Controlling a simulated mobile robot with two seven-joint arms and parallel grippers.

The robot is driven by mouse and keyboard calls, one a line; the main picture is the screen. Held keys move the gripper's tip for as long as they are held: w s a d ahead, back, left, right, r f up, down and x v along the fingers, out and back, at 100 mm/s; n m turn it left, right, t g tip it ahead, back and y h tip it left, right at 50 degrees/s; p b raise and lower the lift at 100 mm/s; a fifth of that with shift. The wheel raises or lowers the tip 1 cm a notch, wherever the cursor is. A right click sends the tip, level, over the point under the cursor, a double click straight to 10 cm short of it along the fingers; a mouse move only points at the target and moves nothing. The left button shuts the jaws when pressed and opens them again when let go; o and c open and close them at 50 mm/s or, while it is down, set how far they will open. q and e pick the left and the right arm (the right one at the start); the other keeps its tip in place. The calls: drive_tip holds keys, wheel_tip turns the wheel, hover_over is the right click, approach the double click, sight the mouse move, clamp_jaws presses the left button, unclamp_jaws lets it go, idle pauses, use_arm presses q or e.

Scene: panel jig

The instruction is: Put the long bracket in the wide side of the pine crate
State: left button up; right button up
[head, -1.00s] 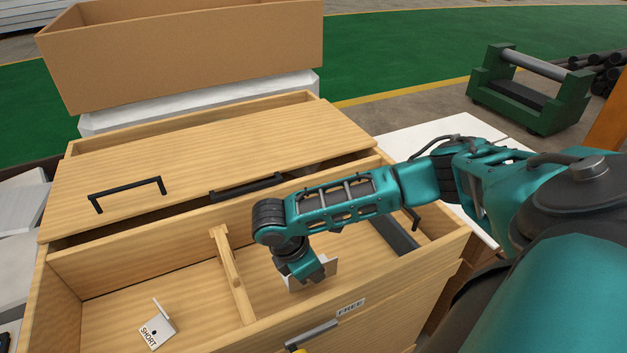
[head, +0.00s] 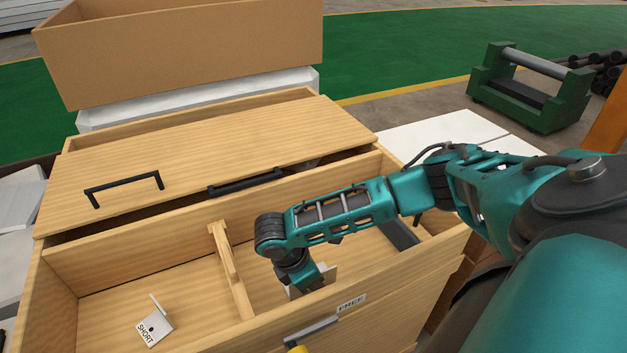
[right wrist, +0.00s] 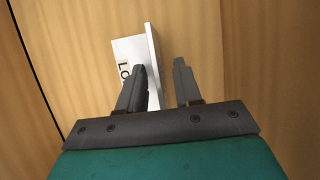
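The pine crate (head: 62,262) is an open box with a wooden divider (head: 232,272) splitting it into a left and a right compartment. The long bracket (head: 329,271), pale metal, is in the right compartment, mostly hidden behind my right gripper (head: 308,284). In the right wrist view, the bracket (right wrist: 128,50) shows a label starting "LO" and an upright flange. My right gripper (right wrist: 160,75) has its fingers apart, with the flange close by the left finger and a gap to the right one. A bracket marked SHORT (head: 155,326) lies in the left compartment. My left gripper is not in view.
A lidded pine section with black handles (head: 125,187) adjoins behind. A grey strip (head: 400,236) lies at the right compartment's right end. A FREE label (head: 352,302) and handle (head: 312,329) are on the front wall. A cardboard box (head: 190,50) stands at the back.

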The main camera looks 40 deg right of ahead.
drive_tip(key=p+v, duration=0.4)
drive_tip(key=v, duration=0.7)
drive_tip(key=shift+r, duration=0.25)
drive_tip(key=shift+a+r, duration=0.15)
drive_tip(key=shift+r, duration=0.25)
drive_tip(key=shift+w, duration=0.1)
drive_tip(key=shift+r+p, duration=0.1)
drive_tip(key=shift+p, duration=0.2)
